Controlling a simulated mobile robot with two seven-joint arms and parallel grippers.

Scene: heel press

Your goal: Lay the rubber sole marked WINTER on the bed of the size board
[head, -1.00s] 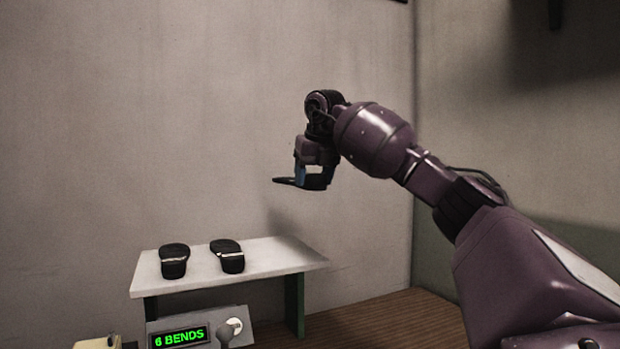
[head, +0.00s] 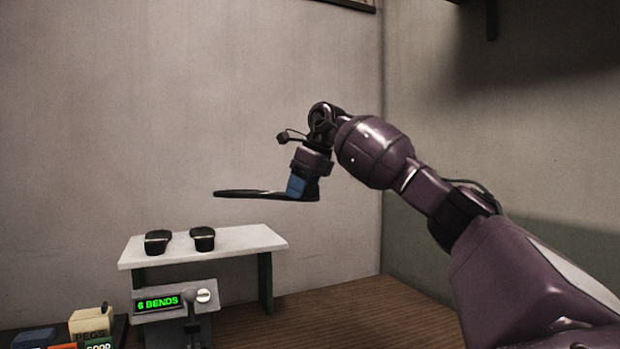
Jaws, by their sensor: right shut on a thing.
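My right gripper (head: 297,187) is shut on a thin black sole (head: 248,193), held out roughly level in the air. The sole points left from the blue finger and is seen edge-on, so no marking on it can be read. The size board is not recognisable in view. My left gripper is not in view.
Two black shoe-like pieces (head: 202,239) stand on the white table (head: 250,240). A box with a green display reading "6 BENDS" (head: 158,302) and a lever (head: 191,318) is in front. A PEGS box (head: 90,322) and a GOOD-labelled bin (head: 99,344) are at lower left.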

